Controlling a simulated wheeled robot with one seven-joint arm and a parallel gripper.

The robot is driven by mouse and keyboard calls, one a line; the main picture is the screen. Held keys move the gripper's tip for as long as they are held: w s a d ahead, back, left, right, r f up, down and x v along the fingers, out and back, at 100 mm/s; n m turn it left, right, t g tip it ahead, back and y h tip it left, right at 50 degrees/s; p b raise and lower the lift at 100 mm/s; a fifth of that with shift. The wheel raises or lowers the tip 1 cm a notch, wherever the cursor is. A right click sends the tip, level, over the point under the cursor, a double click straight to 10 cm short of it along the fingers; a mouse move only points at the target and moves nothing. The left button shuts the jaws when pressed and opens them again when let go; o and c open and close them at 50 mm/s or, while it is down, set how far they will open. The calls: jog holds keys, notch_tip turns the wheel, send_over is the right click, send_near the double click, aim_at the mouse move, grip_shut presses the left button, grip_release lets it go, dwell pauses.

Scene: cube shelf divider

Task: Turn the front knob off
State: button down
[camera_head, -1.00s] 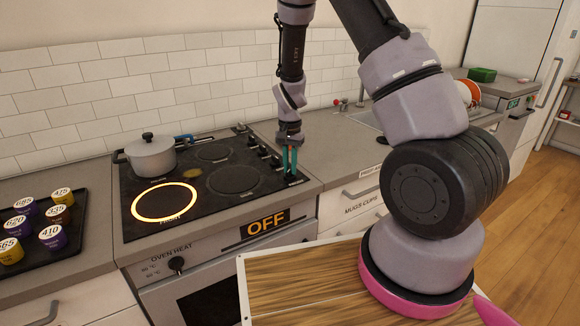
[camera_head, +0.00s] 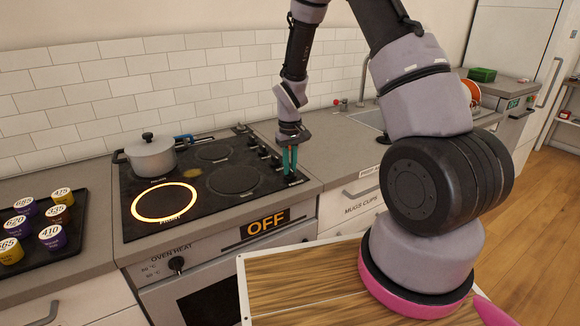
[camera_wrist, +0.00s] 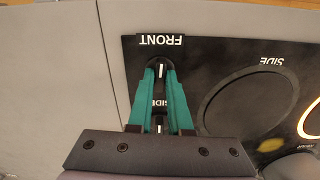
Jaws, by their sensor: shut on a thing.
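The stovetop (camera_head: 150,233) has a row of dark knobs along its right side. My gripper (camera_head: 289,173), with teal fingers, points down at the knob nearest the front edge. In the wrist view my gripper (camera_wrist: 161,70) is shut on the front knob (camera_wrist: 161,72), one finger on each side. The knob's white line runs up and down in that picture, towards the FRONT label (camera_wrist: 162,41). The fingers hide part of the knob. The front left burner (camera_head: 164,203) glows orange.
A lidded grey pot (camera_head: 152,156) stands on the back left burner. Another knob (camera_wrist: 158,124), marked SIDE, sits just behind the held one, between my fingers in the wrist view. An OFF display (camera_head: 265,224) is on the stove front. A tray of capsules (camera_head: 70,240) lies at left.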

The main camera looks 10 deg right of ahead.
jog(key=shift+n, duration=0.6)
jog(key=c, duration=0.8)
grip_release()
jog(key=shift+c, duration=0.2)
notch_tip(320, 180, up, 11)
